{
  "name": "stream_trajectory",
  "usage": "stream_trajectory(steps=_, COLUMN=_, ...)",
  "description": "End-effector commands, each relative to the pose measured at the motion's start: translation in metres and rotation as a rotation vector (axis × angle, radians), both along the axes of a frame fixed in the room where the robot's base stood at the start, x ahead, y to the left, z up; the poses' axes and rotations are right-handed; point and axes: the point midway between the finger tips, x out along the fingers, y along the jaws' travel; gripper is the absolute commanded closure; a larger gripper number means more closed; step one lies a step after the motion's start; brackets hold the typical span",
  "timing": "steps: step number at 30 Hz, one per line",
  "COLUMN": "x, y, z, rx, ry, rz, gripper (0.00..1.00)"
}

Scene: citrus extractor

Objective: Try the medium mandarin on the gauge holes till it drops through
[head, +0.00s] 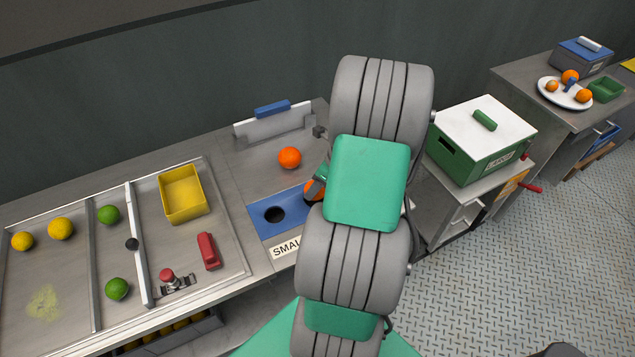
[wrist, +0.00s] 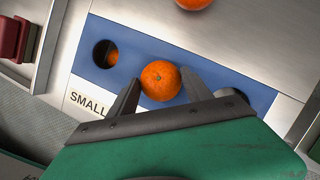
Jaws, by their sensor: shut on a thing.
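My gripper (wrist: 160,76) is shut on an orange mandarin (wrist: 160,82), one finger on each side. The mandarin is over the middle of the blue gauge plate (wrist: 203,64); I cannot tell whether it touches the plate or sits over a hole. In the head view a sliver of the mandarin (head: 312,190) shows beside my arm, which hides most of the gripper. The small hole (wrist: 104,54) is left of the mandarin, with something orange visible down in it. Another round opening (wrist: 231,93) shows partly behind the right finger. A label reading SMALL (wrist: 87,102) lies below the small hole.
Another orange fruit (head: 289,157) rests on the steel counter behind the gauge plate. To the left, a divided tray holds lemons (head: 61,228), limes (head: 109,214), a yellow bin (head: 182,194) and a red block (head: 208,251). A green white-topped box (head: 482,140) stands right of my arm.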

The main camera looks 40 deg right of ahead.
Motion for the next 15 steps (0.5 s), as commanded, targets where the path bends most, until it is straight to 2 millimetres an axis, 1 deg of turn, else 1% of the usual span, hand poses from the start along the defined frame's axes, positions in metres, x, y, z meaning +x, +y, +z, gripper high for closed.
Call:
stream_trajectory(steps=8, x=0.0001, y=-0.0002, z=-0.0017, rx=-0.001, ry=0.000, rz=0.000, gripper=0.93)
stream_trajectory(steps=9, x=0.0001, y=-0.0002, z=-0.0017, rx=-0.001, ry=0.000, rz=0.000, gripper=0.41)
stream_trajectory(steps=15, x=0.0000, y=-0.0001, z=-0.0018, rx=0.000, ry=0.000, rz=0.000, gripper=0.24)
